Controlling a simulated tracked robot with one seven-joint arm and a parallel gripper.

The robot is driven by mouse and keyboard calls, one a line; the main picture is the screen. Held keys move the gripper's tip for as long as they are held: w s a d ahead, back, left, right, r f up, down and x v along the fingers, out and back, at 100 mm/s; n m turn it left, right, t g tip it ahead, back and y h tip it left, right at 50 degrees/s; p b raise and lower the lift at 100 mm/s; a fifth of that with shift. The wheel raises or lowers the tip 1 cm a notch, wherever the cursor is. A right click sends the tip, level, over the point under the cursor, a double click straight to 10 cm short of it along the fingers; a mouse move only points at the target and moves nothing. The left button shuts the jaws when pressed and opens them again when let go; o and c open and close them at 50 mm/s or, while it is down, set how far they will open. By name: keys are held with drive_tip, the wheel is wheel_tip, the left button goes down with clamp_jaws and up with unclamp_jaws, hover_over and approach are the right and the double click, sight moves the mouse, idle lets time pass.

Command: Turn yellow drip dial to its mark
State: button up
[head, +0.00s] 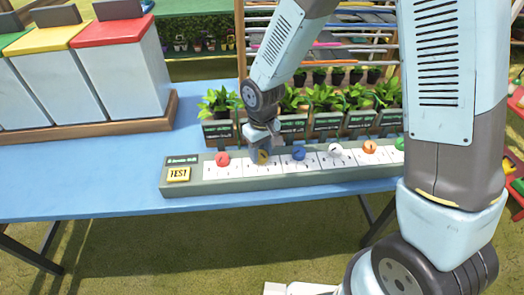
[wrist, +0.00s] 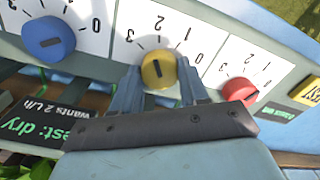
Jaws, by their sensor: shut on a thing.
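The yellow dial (head: 263,157) is second from the left on the long grey panel (head: 215,183). In the wrist view the yellow dial (wrist: 158,66) sits between my two fingers, with a dark line across its face running roughly up and down the picture. A numbered scale with ticks surrounds it on a white plate. My gripper (head: 263,142) reaches down to the dial from behind; in the wrist view my gripper (wrist: 160,84) is shut on its sides. The fingers cover part of the scale.
A red dial (head: 222,159) and a blue dial (head: 299,153) flank the yellow one closely. A yellow TEST button (head: 178,175) is at the panel's left end. Potted plants (head: 219,101) with labels stand behind. Lidded bins (head: 122,62) stand back left. The blue table (head: 95,185) is clear at left.

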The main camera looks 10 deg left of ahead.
sight(262, 152)
drive_tip(key=n, duration=0.5)
drive_tip(key=shift+n, duration=0.3)
idle(0.4)
drive_tip(key=o, duration=1.1)
drive_tip(key=shift+c, duration=0.2)
wheel_tip(262, 152, up, 14)
drive_tip(key=shift+w+f, duration=0.15)
drive_tip(key=shift+w, duration=0.05)
drive_tip(key=shift+d, duration=0.1)
